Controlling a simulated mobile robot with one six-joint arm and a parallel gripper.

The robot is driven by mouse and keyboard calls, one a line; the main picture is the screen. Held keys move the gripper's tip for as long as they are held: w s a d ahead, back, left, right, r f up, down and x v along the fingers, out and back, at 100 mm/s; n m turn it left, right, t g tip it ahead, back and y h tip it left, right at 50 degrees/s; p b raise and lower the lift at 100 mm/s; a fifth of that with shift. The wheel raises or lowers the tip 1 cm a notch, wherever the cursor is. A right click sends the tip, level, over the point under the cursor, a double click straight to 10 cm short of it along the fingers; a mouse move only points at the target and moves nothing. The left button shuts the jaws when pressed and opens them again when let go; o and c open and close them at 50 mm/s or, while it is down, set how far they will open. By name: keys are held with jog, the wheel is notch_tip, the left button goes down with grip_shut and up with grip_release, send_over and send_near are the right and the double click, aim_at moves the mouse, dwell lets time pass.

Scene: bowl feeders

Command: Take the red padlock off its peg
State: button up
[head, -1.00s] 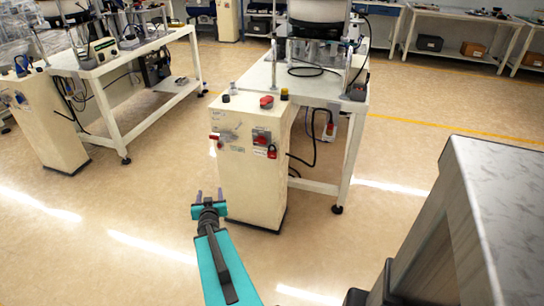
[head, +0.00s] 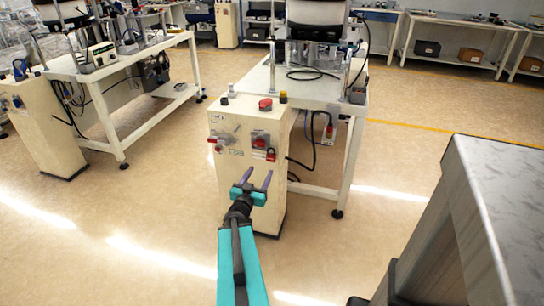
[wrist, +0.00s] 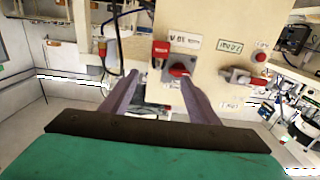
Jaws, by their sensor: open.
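The red padlock (head: 271,155) hangs on the front of the cream control cabinet (head: 240,182), just below and right of a red rotary switch (head: 260,141). In the wrist view the padlock (wrist: 160,49) shows above the gap between my fingers, beside the red switch (wrist: 179,70); this view looks turned over. The peg itself is too small to make out. My gripper (head: 258,174) is open and empty, with its two purple fingers pointing at the cabinet front, below the padlock in the head view and apart from it.
A red-handled fitting (head: 215,140) sticks out left of the switch. Buttons, including a red one (head: 265,105), stand on the cabinet top. A white table (head: 315,88) stands behind it, with hanging cables. A grey-topped block (head: 500,190) is at right. The floor left of the cabinet is clear.

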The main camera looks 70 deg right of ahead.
jog(key=shift+d+f+b, duration=0.15)
jog(key=shift+d+b, duration=0.1)
jog(key=shift+b, duration=0.2)
jog(key=b, duration=0.5)
send_near(270, 155)
jog(key=shift+d+r, duration=0.2)
jog(key=shift+d, duration=0.8)
jog(key=shift+d+r, duration=0.2)
jog(key=shift+d, duration=0.8)
jog(key=shift+w+d+f+b, duration=0.1)
jog(key=shift+d+b, duration=0.1)
jog(key=shift+d, duration=0.55)
jog(key=shift+d+f+b, duration=0.15)
jog(key=shift+d, duration=0.6)
jog(key=shift+d+r, duration=0.1)
jog(key=shift+d, duration=1)
